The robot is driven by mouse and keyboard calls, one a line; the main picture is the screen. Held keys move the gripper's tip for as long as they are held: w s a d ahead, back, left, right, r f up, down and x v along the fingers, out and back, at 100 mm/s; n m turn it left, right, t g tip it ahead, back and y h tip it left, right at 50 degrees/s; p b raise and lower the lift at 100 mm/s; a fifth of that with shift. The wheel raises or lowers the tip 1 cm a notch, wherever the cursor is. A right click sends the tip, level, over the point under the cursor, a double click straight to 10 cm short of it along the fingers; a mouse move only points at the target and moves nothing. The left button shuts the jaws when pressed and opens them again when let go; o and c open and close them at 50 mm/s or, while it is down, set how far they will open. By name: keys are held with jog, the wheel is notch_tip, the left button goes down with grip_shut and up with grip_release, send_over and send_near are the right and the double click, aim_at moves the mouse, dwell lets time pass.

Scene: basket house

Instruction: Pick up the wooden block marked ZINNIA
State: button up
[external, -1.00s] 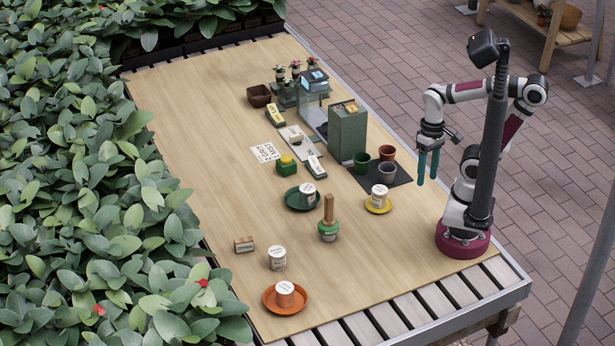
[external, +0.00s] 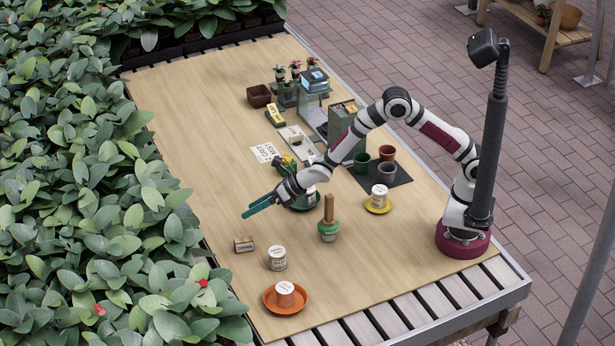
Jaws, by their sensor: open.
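The wooden block (external: 244,245) is a small brown block lying near the left edge of the table, with a pale label on its front whose word is too small to read. My gripper (external: 259,207) is open and empty. Its teal fingers point left and slightly down, above and a little behind the block, apart from it. The gripper body hangs over the green saucer and partly hides it.
A white labelled pot (external: 277,258) stands right of the block. An orange saucer (external: 270,301) with a cup is in front. A green stamp with a wooden handle (external: 328,221) stands to the right. Leafy plants (external: 150,260) border the left edge.

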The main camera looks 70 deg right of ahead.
aim_at(245, 240)
jog(key=a+f+n, duration=0.1)
jog(key=w+a+f+n, duration=0.1)
jog(key=n, duration=0.1)
jog(key=a+f+n+t, duration=0.1)
jog(key=shift+w+a+n+y, duration=0.15)
jog(key=shift+w+n+y, duration=0.1)
jog(key=shift+n+y, duration=0.15)
notch_tip(245, 240, down, 6)
jog(key=shift+f, duration=0.25)
jog(key=x, duration=0.2)
jog(key=shift+w+a+f, duration=0.1)
jog(key=shift+w+f, duration=0.1)
jog(key=shift+f, duration=0.05)
jog(key=shift+w+a+f, duration=0.1)
jog(key=shift+w, duration=0.15)
grip_shut()
